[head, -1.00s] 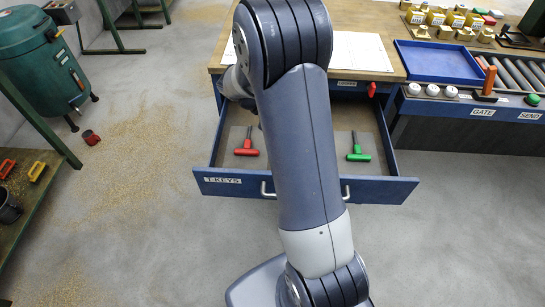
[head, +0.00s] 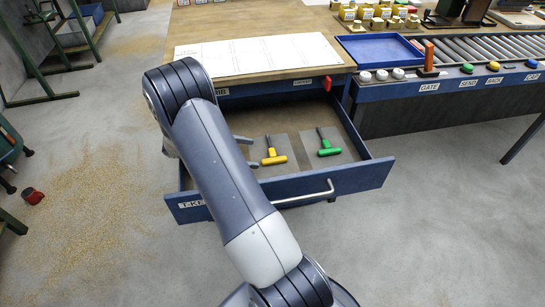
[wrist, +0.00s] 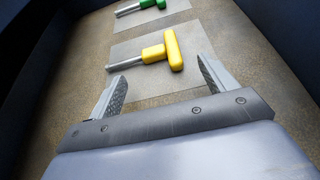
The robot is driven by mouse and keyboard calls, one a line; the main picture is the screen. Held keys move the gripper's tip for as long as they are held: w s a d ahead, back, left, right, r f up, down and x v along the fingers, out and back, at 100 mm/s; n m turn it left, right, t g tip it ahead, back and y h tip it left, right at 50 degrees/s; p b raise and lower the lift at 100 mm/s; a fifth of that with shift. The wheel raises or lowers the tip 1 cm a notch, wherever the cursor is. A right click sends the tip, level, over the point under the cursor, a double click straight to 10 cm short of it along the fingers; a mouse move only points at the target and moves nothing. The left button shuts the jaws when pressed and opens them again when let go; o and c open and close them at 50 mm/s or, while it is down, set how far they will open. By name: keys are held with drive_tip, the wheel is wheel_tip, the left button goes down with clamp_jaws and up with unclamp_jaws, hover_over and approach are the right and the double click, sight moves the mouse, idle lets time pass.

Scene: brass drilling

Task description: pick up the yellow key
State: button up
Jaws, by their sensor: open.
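The yellow key (head: 272,154) is a T-handled key lying on a grey pad in the open drawer (head: 362,180). It also shows in the wrist view (wrist: 160,51), with its yellow handle to the right and its metal shaft pointing left. My gripper (wrist: 160,75) is open and empty, its two fingers apart. The key lies just beyond the fingertips, and nothing is between the jaws. In the head view my arm hides most of the gripper; a finger shows just left of the key. The green key (head: 327,147) lies on a pad to the right of the yellow one.
The drawer's front panel with its metal handle and its side walls stand around the keys. The wooden bench top (head: 330,52) with a white sheet (head: 252,57) is above and behind the drawer. A roller conveyor (head: 470,55) and a blue tray (head: 382,48) are at the right.

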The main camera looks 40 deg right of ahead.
sight(270, 155)
drive_tip(key=x, duration=0.5)
drive_tip(key=shift+d, duration=0.1)
drive_tip(key=shift+c, duration=0.4)
drive_tip(key=c, duration=1)
